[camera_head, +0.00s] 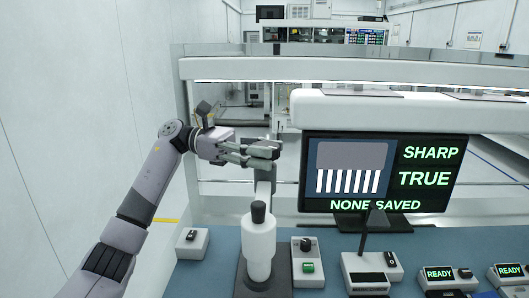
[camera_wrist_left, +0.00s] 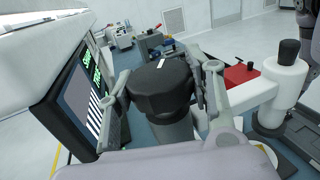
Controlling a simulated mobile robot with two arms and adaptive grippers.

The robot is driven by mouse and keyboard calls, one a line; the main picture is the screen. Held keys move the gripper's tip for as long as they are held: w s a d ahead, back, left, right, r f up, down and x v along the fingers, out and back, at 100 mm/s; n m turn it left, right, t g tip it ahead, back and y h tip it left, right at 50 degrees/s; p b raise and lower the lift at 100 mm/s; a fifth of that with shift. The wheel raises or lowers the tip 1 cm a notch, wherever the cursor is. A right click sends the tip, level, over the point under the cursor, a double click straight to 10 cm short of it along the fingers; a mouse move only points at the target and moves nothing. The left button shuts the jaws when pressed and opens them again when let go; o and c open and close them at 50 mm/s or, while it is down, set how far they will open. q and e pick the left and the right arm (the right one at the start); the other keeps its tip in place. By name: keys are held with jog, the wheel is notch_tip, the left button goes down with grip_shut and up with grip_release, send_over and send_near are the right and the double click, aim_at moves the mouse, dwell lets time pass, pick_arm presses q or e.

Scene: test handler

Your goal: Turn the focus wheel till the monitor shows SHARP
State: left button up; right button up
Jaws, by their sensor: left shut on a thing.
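The monitor (camera_head: 390,172) stands at right centre in the head view and reads SHARP, TRUE and NONE SAVED, beside a picture of white stripes. It also shows at an angle in the left wrist view (camera_wrist_left: 82,95). The focus wheel (camera_wrist_left: 162,92) is a black knob with a white mark on top, on a grey post (camera_head: 264,188). My left gripper (camera_head: 264,152) is shut on the wheel, with one finger on each side of it in the left wrist view. In the head view the fingers largely hide the wheel. My right gripper is not seen.
A white column with a black knob (camera_head: 258,245) stands in front of the wheel post. Small control boxes stand along the blue bench, including one with a green button (camera_head: 307,267) and one reading READY (camera_head: 440,274). A white beam (camera_head: 350,70) crosses behind.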

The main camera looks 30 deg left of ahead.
pick_arm(q)
jog(key=shift+m+g, duration=0.6)
jog(key=shift+g, duration=0.3)
jog(key=o, duration=1.2)
jog(key=shift+a, duration=0.35)
jog(key=a, duration=1.1)
jog(key=shift+s+a, duration=0.1)
jog(key=shift+a, duration=0.1)
jog(key=shift+f, duration=0.15)
